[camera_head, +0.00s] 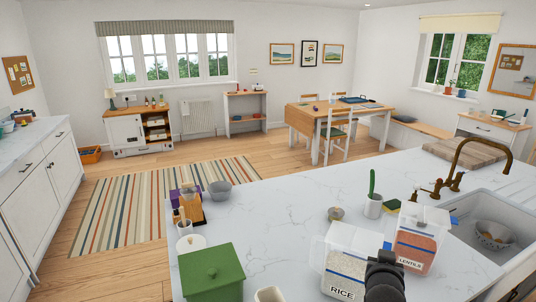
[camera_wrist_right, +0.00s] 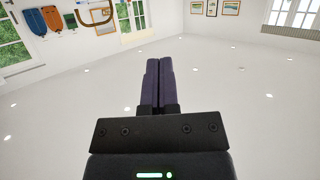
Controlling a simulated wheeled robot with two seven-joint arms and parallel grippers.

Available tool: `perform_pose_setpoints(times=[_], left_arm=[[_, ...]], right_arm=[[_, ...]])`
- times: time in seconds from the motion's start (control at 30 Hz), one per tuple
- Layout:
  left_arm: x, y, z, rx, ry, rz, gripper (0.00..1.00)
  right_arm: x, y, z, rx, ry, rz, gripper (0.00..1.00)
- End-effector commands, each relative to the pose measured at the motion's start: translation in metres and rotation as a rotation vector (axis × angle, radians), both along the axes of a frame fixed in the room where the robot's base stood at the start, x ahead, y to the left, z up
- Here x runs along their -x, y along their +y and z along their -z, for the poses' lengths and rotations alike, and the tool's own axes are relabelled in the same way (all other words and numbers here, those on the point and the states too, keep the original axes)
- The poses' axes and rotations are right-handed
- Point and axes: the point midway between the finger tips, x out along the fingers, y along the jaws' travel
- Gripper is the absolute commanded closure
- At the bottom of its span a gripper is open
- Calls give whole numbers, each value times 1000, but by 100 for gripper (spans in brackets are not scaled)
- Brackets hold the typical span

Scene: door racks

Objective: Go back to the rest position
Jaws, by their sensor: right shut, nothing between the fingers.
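My right gripper (camera_wrist_right: 158,75) shows in the right wrist view with its two dark fingers pressed together, shut and empty. Behind the fingers that view shows mostly white ceiling with small lights, and windows and pictures along the top edge. In the head view a dark part of my own arm rises at the bottom, in front of the rice container (camera_head: 345,265) and the lentils container (camera_head: 418,240). Whether it touches them I cannot tell. My left gripper is in neither view.
A sink (camera_head: 500,225) with a brass faucet (camera_head: 455,170) is at right. Beyond are a striped rug (camera_head: 130,210) and a table.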

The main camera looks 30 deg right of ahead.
Motion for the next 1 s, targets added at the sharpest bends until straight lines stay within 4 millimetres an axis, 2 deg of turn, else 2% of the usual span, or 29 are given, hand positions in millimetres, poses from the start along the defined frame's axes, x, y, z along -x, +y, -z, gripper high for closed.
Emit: perform_pose_setpoints(times=[0.1,0.2,0.3,0.4,0.6,0.7,0.87,0.97,1.0], left_arm=[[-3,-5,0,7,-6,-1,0],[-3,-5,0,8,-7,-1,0],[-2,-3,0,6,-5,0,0],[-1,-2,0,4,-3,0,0],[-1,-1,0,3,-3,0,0],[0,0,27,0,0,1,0],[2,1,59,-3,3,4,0],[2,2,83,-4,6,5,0],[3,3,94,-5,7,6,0]], right_arm=[[11,81,26,-52,257,-239,100],[34,146,49,-121,445,-422,100],[63,195,64,-182,591,-569,100],[95,236,73,-241,716,-697,100],[163,301,77,-353,933,-934,100],[157,301,135,-360,956,-928,100],[155,301,218,-369,986,-926,100],[160,300,279,-375,1011,-924,100],[164,299,307,-377,1022,-924,100]])
